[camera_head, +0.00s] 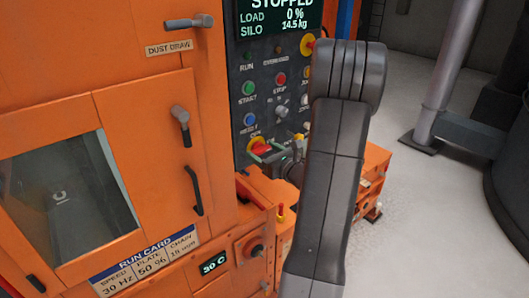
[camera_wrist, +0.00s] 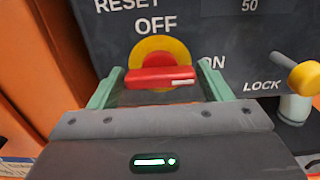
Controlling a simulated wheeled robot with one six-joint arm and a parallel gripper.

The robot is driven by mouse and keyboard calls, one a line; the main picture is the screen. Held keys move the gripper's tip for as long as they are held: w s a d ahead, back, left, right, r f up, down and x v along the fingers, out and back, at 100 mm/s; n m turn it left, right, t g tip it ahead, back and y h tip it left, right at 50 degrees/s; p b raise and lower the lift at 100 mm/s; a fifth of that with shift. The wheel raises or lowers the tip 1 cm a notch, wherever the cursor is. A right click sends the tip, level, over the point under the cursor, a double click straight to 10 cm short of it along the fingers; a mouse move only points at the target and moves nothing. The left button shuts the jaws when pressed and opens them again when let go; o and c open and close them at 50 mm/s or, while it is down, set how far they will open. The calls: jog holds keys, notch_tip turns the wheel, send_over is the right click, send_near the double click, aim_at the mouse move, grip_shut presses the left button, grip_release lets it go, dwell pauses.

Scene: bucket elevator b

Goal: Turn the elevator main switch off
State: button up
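The main switch (camera_wrist: 160,77) is a red bar handle on a yellow round plate. In the wrist view its bar lies level, with its white mark at the right end, on the side of the ON label; OFF is printed above. In the head view the switch (camera_head: 259,146) is low on the dark control panel. My gripper (camera_wrist: 161,72) has its green fingers apart, one beside each end of the bar. I cannot tell whether they touch it. In the head view my gripper (camera_head: 270,155) is at the panel, partly hidden by my arm.
A yellow-topped part (camera_wrist: 305,78) by the LOCK label stands close right of the fingers. Buttons (camera_head: 249,88) and a display (camera_head: 280,17) reading STOPPED are above. The orange cabinet (camera_head: 150,130) is at left. Open floor (camera_head: 430,220) is at right.

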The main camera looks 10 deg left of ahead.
jog(key=c, duration=0.5)
